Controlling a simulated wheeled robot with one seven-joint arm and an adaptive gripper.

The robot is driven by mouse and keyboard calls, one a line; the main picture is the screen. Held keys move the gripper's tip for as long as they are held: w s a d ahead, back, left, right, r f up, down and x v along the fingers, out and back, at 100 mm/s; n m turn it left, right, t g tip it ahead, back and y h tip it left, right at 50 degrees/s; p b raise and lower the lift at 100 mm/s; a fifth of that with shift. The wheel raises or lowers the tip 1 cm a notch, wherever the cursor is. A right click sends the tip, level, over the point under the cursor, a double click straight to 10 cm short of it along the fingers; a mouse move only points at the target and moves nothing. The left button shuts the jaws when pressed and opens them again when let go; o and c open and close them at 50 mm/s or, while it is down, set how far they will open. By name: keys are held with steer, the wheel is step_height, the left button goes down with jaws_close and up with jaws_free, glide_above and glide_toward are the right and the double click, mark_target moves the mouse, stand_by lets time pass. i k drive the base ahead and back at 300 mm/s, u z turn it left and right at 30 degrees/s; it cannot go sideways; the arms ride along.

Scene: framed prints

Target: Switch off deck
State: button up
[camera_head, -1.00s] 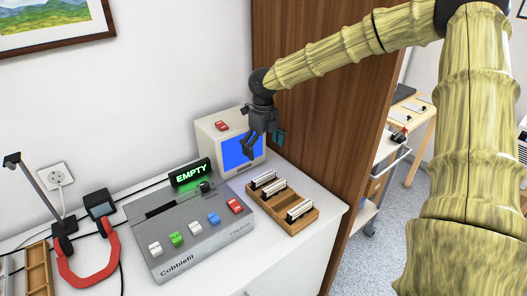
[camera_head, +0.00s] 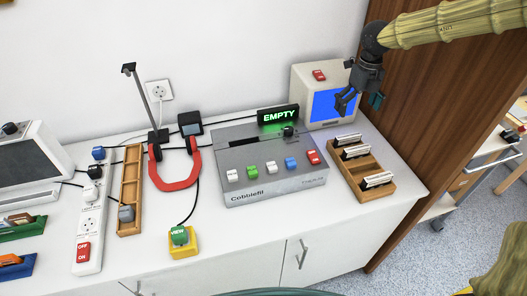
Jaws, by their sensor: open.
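The grey deck (camera_head: 242,165), marked "Cobblefil", stands on the white counter. Its front slope bears a row of several keys: white, green, white, blue and a red key (camera_head: 313,157) at the right end. A black knob (camera_head: 288,131) sits on its top right. The display (camera_head: 278,118) behind it glows green with "EMPTY". My gripper (camera_head: 358,104) is open and empty, in the air before the blue screen of the beige monitor (camera_head: 303,88), right of and above the deck. It touches no key.
A wooden rack (camera_head: 394,187) with cartridges stands right of the deck. Left are red headphones (camera_head: 174,186), a wooden tray (camera_head: 130,190), a power strip (camera_head: 92,205) with a red OFF/ON switch, and a yellow box (camera_head: 183,249) with a green VIEW button. A brown panel (camera_head: 420,110) closes the right.

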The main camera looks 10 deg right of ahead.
mark_target(312, 155)
steer(key=k, duration=1)
